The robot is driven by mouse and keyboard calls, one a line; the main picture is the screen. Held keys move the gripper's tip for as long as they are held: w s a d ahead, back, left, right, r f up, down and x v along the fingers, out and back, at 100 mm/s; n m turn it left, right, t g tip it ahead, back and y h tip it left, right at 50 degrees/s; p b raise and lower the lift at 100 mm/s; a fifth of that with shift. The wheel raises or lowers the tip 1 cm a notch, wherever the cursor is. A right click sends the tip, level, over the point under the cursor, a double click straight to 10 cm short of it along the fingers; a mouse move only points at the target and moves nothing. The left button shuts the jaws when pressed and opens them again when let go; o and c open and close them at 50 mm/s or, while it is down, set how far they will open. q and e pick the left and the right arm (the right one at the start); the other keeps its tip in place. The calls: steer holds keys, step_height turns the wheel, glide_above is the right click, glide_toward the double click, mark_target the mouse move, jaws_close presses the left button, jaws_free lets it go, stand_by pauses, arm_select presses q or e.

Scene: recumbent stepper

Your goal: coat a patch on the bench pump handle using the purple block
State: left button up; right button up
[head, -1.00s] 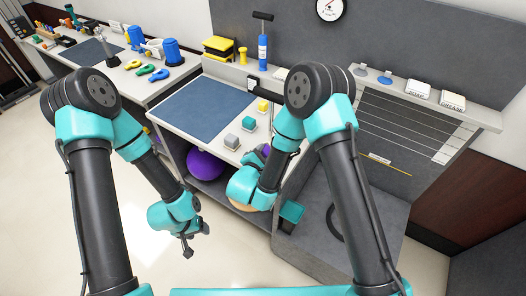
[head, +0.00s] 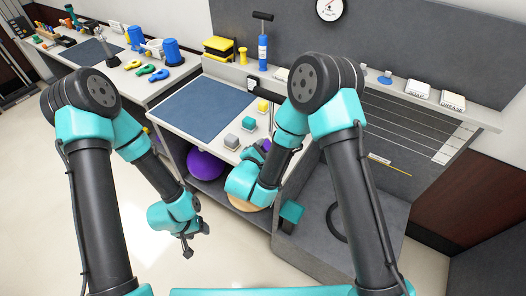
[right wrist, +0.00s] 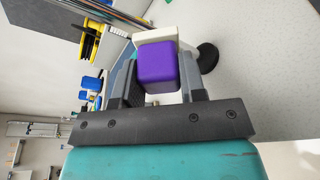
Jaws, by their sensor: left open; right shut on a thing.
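The purple block (right wrist: 157,62) is between the two fingers of my right gripper (right wrist: 158,84) in the right wrist view. In the head view only a small bit of purple (head: 266,145) shows at that gripper, mostly behind my arm. The bench pump (head: 263,52) stands upright on the back ledge, a blue cylinder with a black T-shaped handle (head: 263,16) on top. My right gripper is over the bench's front right part, well apart from the handle. My left gripper (head: 190,248) is open and empty, low over the floor in front of the bench.
A grey block (head: 248,123), a teal block (head: 232,142) and a yellow block (head: 262,105) stand on the bench beside the blue mat (head: 206,108). Yellow trays (head: 218,46) and a yellow spool-shaped piece (head: 243,56) stand left of the pump. White boxes (head: 452,103) stand far right.

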steer(key=shift+r, duration=0.2)
stand_by(0.5)
steer(key=shift+r, duration=1.5)
steer(key=shift+w, duration=0.1)
steer(key=shift+r, duration=0.7)
steer(key=shift+f, duration=1.55)
steer(key=shift+f, duration=1.5)
